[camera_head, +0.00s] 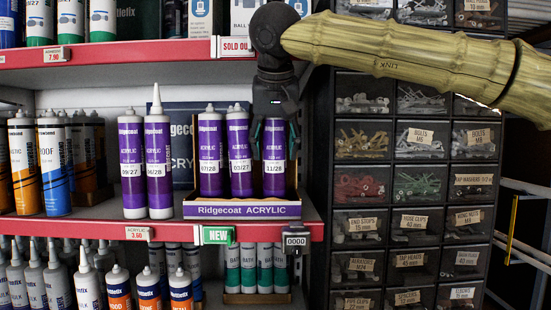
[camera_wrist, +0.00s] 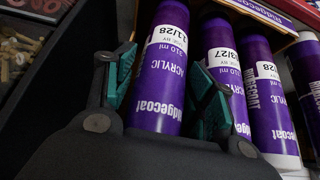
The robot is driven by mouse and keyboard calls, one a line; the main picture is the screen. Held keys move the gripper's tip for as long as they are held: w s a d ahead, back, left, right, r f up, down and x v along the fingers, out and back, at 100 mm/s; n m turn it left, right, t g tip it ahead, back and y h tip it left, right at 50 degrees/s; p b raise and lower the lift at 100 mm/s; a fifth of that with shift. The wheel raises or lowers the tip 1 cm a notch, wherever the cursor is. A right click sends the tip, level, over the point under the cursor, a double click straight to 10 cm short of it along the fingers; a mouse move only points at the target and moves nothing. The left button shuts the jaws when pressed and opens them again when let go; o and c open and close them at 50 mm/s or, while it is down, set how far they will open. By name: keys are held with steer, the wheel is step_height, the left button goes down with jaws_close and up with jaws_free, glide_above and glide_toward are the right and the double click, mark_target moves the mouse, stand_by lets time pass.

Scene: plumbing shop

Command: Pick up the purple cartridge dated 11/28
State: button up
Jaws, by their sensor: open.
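The purple cartridge dated 11/28 (camera_head: 275,170) stands upright at the right end of the Ridgecoat ACRYLIC display tray (camera_head: 240,210). My gripper (camera_head: 275,132) hangs over it, pointing down, and hides its top. In the wrist view the 11/28 cartridge (camera_wrist: 158,85) lies between the two teal fingers of my open gripper (camera_wrist: 164,88), one finger on each side. I cannot tell if either finger touches it. The right finger is close to the neighbouring 03/27 cartridge (camera_wrist: 226,60), which stands left of 11/28 in the head view (camera_head: 239,155).
The 07/28 cartridge (camera_head: 210,155) stands at the tray's left end. Two more purple cartridges, 09/27 (camera_head: 132,165) and 06/28 (camera_head: 158,165), stand left of the tray. The upper shelf (camera_head: 150,52) is above. Dark bins (camera_head: 410,150) of fittings stand close on the right.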

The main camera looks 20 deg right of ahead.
steer(key=shift+s+r, duration=0.1)
steer(key=shift+s, duration=0.2)
steer(key=shift+w+a, duration=0.1)
steer(key=shift+w, duration=0.05)
steer(key=c, duration=1.2)
